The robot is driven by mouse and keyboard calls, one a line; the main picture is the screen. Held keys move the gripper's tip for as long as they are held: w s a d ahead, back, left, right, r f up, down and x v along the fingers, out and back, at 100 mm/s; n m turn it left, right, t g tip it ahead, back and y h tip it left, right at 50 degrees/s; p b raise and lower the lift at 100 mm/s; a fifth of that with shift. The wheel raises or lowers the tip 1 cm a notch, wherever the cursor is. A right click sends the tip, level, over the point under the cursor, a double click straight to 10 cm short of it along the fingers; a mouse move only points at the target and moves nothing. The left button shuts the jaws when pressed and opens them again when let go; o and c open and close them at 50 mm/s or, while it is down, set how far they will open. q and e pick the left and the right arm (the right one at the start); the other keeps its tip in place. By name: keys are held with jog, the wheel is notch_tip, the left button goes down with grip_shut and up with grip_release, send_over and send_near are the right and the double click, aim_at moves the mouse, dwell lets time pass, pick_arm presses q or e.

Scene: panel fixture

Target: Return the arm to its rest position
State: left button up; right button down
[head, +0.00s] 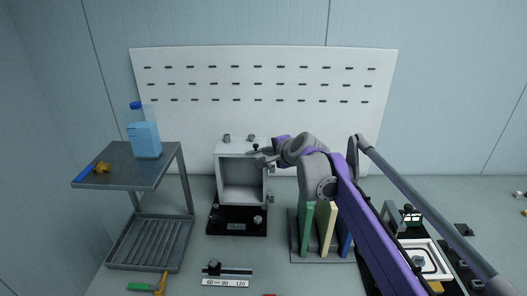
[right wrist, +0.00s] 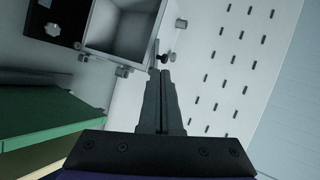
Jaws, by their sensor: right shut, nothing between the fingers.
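My right arm reaches in from the lower right of the head view. My right gripper (head: 262,161) is at the upper right edge of an open grey box (head: 219,182), near a small dark knob (head: 255,148). In the right wrist view the right gripper (right wrist: 160,72) has its fingers together with nothing between them. The open box (right wrist: 122,37) lies beyond the fingertips there, and a dark knob (right wrist: 165,57) shows just past the tips. I cannot tell whether the fingers touch it. My left gripper is not in view.
A white slotted panel (head: 200,90) stands behind. A grey cart (head: 125,172) at left bears a blue-capped bottle (head: 145,138). Upright green (head: 307,230), cream (head: 327,228) and blue boards stand below my right arm. A tray (head: 428,262) with parts is at right.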

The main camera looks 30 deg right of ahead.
jog(key=s+a+f+n+g+y, duration=0.1)
jog(key=s+a+f+n+g, duration=0.1)
jog(key=s+a+f+n, duration=0.55)
jog(key=s+a+f+n+g+y, duration=0.15)
jog(key=s+a+f+n, duration=0.3)
jog(key=s+a, duration=0.5)
jog(key=s+a+f+n+g+h, duration=0.1)
jog(key=s+f+n+g, duration=0.2)
jog(key=s+f, duration=0.9)
jog(key=s+n, duration=0.3)
jog(key=shift+s+a+f+n+h, duration=0.2)
jog(key=shift+a+n+h, duration=0.1)
jog(key=shift+n+h, duration=0.1)
jog(key=shift+d, duration=0.1)
